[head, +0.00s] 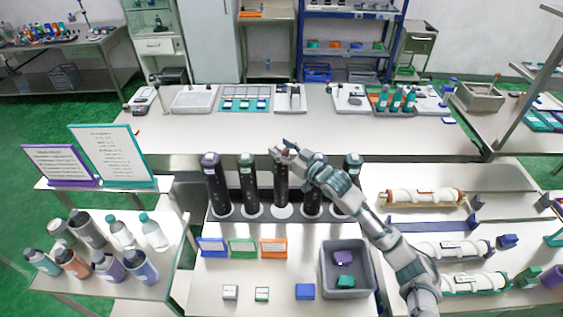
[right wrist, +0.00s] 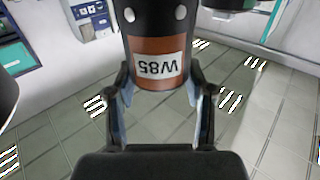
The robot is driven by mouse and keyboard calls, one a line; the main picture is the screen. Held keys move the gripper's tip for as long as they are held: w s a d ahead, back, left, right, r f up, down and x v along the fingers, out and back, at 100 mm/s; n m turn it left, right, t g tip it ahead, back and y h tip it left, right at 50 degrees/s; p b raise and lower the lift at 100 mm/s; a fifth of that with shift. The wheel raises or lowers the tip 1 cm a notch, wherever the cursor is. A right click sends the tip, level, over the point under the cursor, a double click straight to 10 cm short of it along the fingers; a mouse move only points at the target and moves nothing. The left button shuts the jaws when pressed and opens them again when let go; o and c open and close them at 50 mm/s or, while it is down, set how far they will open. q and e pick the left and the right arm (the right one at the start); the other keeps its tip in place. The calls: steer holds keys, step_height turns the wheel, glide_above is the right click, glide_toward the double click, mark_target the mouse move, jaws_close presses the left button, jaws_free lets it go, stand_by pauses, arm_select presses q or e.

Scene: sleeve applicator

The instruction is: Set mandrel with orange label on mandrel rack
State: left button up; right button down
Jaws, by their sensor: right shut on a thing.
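My right gripper (head: 284,152) is shut on the top of a tall dark mandrel (head: 281,185). In the right wrist view, the mandrel (right wrist: 155,25) has an orange-brown band with a white label (right wrist: 160,66) reading W85, upside down, between the two fingers (right wrist: 160,105). The mandrel is upright over the middle white disc (head: 282,212) of the mandrel rack (head: 265,214). I cannot tell whether its foot touches the disc. Other dark mandrels stand in the rack: one with a purple top (head: 217,185) and one with a green top (head: 248,185) to the left, and more to the right.
A grey bin (head: 331,286) holds purple and green blocks. Bottles (head: 110,268) crowd the left table. White sleeved rollers (head: 420,198) lie on the right. My right arm spans the area right of the rack.

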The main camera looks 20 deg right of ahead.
step_height(320, 180, down, 4)
steer(key=shift+w+d+r, duration=0.1)
steer(key=c, duration=0.7)
jaws_free()
steer(key=b+v, duration=0.1)
steer(key=v, duration=1.1)
